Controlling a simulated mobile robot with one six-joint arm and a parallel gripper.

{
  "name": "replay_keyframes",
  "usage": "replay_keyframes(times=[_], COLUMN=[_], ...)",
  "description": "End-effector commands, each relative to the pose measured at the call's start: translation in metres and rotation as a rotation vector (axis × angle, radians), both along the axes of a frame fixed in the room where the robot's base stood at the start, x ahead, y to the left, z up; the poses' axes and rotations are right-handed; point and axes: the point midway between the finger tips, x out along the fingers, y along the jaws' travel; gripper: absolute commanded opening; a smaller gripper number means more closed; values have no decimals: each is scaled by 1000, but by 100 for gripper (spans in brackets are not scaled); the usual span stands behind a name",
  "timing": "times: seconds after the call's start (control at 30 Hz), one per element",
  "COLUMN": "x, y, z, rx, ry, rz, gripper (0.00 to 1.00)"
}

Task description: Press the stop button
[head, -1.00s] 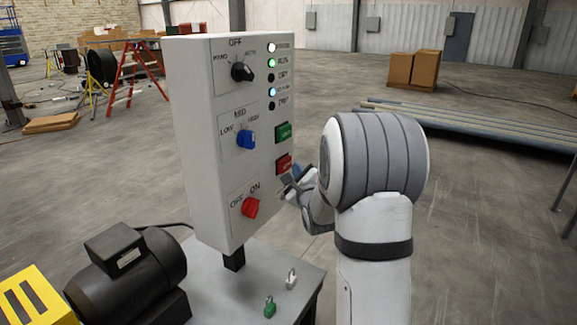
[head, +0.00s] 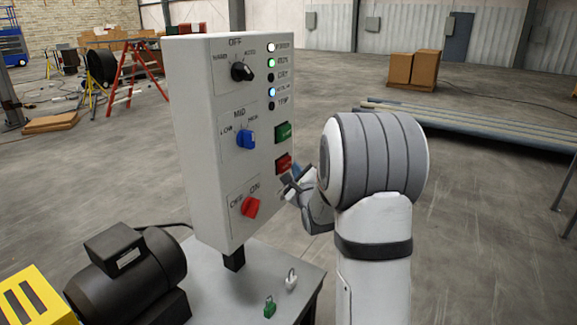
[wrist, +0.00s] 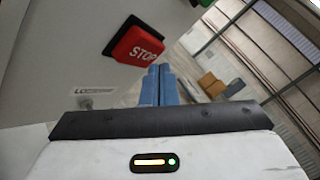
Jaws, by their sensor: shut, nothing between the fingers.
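The red stop button (head: 284,163) is on the right side of the control panel's front face (head: 215,180), below a green button (head: 283,132). In the wrist view the button (wrist: 137,47) reads STOP and stands out from the panel on a dark base. My gripper (head: 297,177) is shut and empty close to the panel, at the button's lower right. In the wrist view its blue fingertips (wrist: 155,70) are together just below and right of the button. I cannot tell whether they touch it. My arm partly hides the gripper in the head view.
A black selector (head: 242,72), a blue selector (head: 246,139) and a red switch (head: 250,207) sit left of the buttons. Indicator lamps (head: 271,63) run above. A green padlock (head: 270,306), a white padlock (head: 291,280) and a motor (head: 125,275) are below.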

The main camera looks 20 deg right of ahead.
Motion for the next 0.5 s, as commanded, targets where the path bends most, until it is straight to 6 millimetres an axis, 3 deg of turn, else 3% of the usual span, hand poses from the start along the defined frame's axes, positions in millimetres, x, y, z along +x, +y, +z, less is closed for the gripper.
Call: replay_keyframes(times=[0.5], x=[5], y=[5], z=[0], rx=[0], ry=[0], rz=[0], gripper=[0])
